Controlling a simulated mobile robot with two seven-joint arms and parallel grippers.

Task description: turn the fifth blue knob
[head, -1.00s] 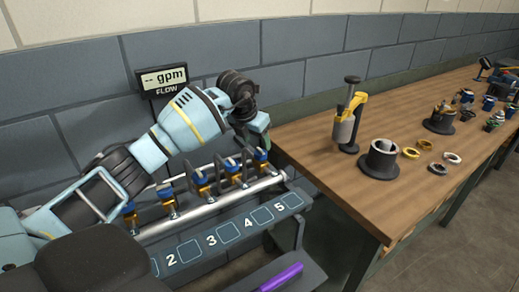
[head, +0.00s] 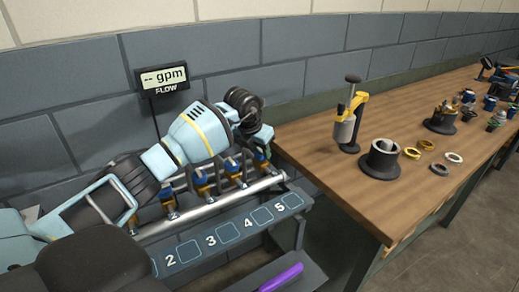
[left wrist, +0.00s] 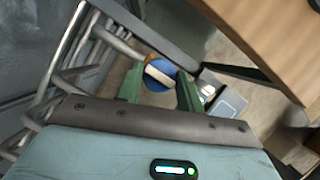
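The fifth blue knob (head: 260,157) sits at the right end of the valve row, above the label 5 (head: 281,206), mostly hidden by my left gripper (head: 262,140). In the left wrist view the blue knob (left wrist: 158,82) has a white bar across its top. It lies between the two green fingertips of my left gripper (left wrist: 160,84), which are apart on either side of it. I cannot tell whether they touch it. My right gripper is not in view.
Other blue knobs, such as the fourth (head: 232,168) and third (head: 200,178), stand left along the silver pipe (head: 215,205). A flow display (head: 163,78) is behind my arm. A wooden bench (head: 330,185) with parts stands at right. A purple bar (head: 282,278) lies below.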

